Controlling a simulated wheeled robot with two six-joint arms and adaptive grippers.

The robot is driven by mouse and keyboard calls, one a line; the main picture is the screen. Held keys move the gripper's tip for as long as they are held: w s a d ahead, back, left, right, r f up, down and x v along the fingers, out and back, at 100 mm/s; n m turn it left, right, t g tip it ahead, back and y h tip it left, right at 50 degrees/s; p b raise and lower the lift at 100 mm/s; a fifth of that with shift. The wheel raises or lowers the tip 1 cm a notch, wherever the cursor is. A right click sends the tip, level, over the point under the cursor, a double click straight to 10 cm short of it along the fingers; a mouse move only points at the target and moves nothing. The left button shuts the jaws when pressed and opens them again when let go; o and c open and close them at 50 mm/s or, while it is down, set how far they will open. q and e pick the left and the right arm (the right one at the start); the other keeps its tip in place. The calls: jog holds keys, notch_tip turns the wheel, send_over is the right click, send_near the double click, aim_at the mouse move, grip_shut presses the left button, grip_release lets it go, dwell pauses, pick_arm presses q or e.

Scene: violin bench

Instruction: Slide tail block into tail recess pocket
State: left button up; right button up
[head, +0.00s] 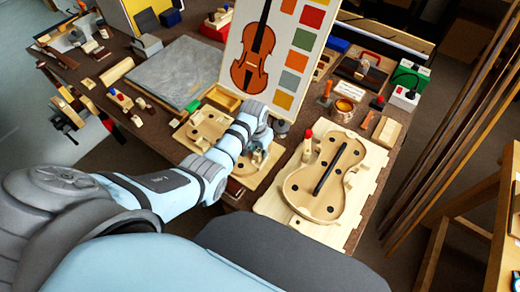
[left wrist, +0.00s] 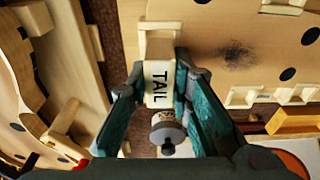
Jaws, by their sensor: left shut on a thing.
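The tail block, a pale wooden block with black letters TAIL (left wrist: 158,86), sits between the teal fingers of my left gripper (left wrist: 158,98) in the left wrist view. The gripper is shut on it. In the head view my left gripper (head: 258,140) is over the pale wooden board (head: 205,128), left of the violin-shaped mould (head: 325,180). The block is hidden there by my arm. In the wrist view the block's far end reaches the edge of the board (left wrist: 225,20). I cannot tell whether it touches the tail recess pocket. My right gripper is not in view.
A grey slab (head: 155,70) lies at the back left. A violin chart (head: 280,50) stands behind my gripper. A wooden tray (head: 222,98) and a round jar (head: 344,108) are nearby. A grey-topped knob (left wrist: 168,132) shows just below the block in the wrist view.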

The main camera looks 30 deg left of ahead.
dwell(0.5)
pick_arm(q)
jog(key=shift+p, duration=0.4)
jog(key=shift+f, duration=0.15)
dwell(0.4)
jog(key=shift+f+b, duration=0.35)
jog(key=shift+b, duration=0.1)
jog(key=shift+f+b, duration=0.55)
jog(key=shift+f, duration=0.1)
jog(key=o, duration=0.9)
jog(key=shift+r, duration=0.1)
